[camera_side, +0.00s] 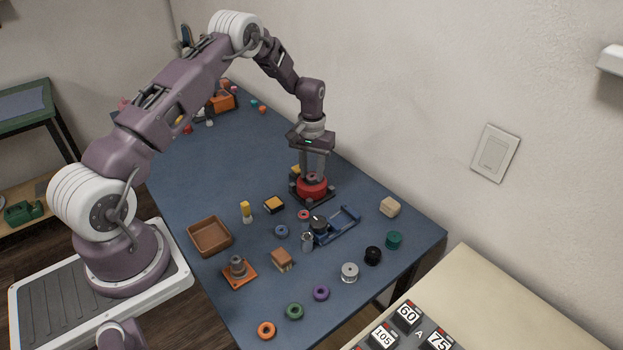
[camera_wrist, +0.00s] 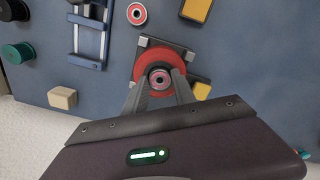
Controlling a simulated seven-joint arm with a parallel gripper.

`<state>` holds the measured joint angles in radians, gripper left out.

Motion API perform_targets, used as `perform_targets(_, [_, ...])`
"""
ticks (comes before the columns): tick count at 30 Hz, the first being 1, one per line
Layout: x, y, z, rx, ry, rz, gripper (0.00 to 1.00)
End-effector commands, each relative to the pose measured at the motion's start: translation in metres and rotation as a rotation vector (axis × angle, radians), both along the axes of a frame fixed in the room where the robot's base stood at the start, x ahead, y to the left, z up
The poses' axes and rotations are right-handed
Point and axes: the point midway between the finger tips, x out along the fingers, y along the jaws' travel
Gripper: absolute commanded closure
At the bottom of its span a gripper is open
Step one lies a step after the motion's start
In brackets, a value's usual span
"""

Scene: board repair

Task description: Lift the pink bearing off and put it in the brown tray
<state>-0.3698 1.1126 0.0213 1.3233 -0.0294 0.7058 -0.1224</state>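The pink bearing (camera_wrist: 160,80) is a small ring with a dark centre, sitting in the middle of a red round part (camera_wrist: 146,67) on a dark square fixture with grey corner blocks. In the side view, the red part (camera_side: 312,190) stands near the table's back edge. My gripper (camera_wrist: 160,78) points down over it, with one finger on each side of the bearing. Whether the fingers touch the bearing is not clear. In the side view, my gripper (camera_side: 312,178) hides most of the bearing. The brown tray (camera_side: 210,250) is at the table's left edge and looks empty.
A red ring (camera_side: 303,215), a blue slide fixture (camera_side: 345,222), a black-and-yellow block (camera_side: 274,204) and a yellow-topped peg (camera_side: 246,211) stand nearby. An orange plate with a grey stack (camera_side: 238,277) sits in front of the tray. The wall is close behind the fixture.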

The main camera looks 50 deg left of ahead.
Motion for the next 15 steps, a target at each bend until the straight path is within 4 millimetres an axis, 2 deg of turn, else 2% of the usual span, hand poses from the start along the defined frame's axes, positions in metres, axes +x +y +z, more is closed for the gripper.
perform_targets(1, [0.0,0.0,0.0,0.0,0.0,0.0,0.8])
perform_targets(4, [0.0,0.0,0.0,0.0,0.0,0.0,1.0])
perform_targets(15, [0.0,0.0,0.015,0.001,-0.001,0.0,1.0])
